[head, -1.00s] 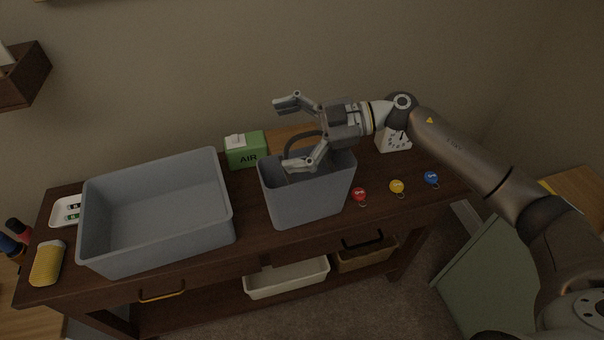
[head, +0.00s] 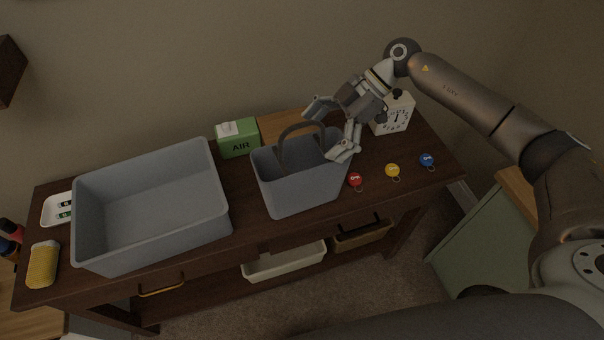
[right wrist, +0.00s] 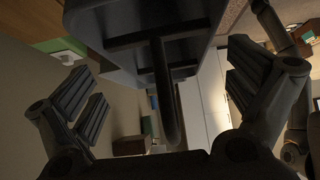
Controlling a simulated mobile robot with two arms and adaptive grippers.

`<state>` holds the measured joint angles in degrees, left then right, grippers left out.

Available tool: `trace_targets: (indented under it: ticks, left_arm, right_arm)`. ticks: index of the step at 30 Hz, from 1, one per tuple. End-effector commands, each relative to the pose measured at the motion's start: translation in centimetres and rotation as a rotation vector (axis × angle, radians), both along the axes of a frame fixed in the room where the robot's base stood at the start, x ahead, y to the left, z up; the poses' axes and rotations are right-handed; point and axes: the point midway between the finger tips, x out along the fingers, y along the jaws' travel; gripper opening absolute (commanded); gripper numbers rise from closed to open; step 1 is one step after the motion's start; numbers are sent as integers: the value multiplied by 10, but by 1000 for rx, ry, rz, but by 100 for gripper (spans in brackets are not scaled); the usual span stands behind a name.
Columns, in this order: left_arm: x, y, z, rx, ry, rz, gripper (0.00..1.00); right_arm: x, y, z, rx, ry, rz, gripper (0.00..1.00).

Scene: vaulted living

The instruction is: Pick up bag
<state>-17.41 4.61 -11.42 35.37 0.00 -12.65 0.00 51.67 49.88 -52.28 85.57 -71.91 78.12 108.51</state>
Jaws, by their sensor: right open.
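The bag (head: 300,192) is a grey-blue open-topped tote with a dark arched handle (head: 283,142) standing up. It stands upright on the dark wooden table, right of the large grey bin. My right gripper (head: 331,129) is open and empty, at the bag's upper right side, with its fingers pointing left toward the handle. In the right wrist view the bag (right wrist: 135,45) fills the top, and its handle (right wrist: 165,95) shows between the spread fingers, apart from both. My left gripper is not in view.
A large grey bin (head: 150,258) stands at left. A green AIR box (head: 238,148) is behind the bag; a white clock (head: 393,118) stands close behind the gripper. Red (head: 355,180), yellow (head: 392,171) and blue (head: 427,160) key tags lie at right. A yellow item (head: 43,265) sits front left.

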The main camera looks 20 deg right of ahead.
Motion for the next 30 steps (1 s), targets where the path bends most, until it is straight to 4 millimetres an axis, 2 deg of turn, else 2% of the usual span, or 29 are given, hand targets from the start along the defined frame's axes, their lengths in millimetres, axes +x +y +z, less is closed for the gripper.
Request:
trace_targets:
  ticks: [3,6,10,17,30]
  left_arm:
    - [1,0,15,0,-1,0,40]
    - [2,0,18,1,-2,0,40]
    - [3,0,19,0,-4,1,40]
    - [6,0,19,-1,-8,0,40]
    - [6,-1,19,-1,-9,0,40]
  right_arm:
    - [-5,18,-6,3,5,4,100]
    - [-5,27,-18,3,4,4,100]
    - [-5,33,-26,2,2,1,100]
    - [-5,34,-27,1,0,1,99]
    - [-5,33,-26,2,0,1,42]
